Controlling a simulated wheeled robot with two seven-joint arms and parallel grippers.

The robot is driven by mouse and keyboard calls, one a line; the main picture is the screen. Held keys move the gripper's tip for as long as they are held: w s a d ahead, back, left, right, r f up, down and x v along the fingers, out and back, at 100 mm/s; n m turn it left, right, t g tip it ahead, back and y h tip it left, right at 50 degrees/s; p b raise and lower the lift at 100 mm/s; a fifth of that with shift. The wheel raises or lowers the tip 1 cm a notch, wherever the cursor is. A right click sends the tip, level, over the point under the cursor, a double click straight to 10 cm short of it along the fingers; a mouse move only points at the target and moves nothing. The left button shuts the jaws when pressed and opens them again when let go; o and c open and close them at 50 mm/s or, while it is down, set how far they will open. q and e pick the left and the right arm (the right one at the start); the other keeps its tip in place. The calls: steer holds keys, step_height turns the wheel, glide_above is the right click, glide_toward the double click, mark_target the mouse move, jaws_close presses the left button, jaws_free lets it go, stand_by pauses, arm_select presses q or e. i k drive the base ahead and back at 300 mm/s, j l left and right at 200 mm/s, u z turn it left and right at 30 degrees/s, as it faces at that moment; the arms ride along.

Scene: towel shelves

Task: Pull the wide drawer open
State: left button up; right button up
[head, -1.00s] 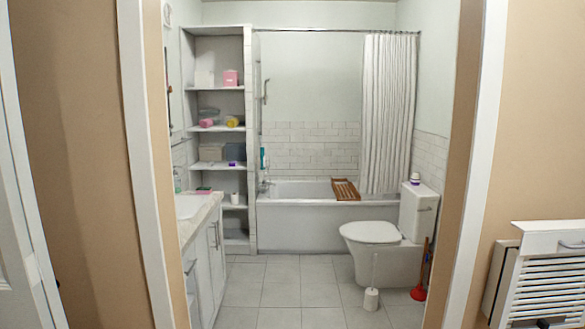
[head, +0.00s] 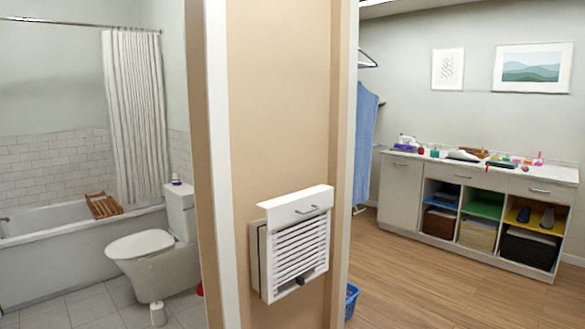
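A long white sideboard (head: 402,188) stands against the far wall of the right-hand room. Below its top edge are drawer fronts with metal bar handles, one near the middle (head: 463,177) and one at the right (head: 541,191). They look shut. I cannot tell which front is the wide drawer. Neither of my grippers is in view.
A blue basket (head: 351,300) stands behind the wall end.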

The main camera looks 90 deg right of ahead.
mark_target(480, 178)
steer(key=z, duration=3.85)
steer(key=i+z, duration=0.35)
steer(key=i, duration=0.35)
steer(key=i+l, duration=0.1)
steer(key=i, duration=3.6)
steer(key=l+z, duration=0.05)
steer(key=l, duration=0.1)
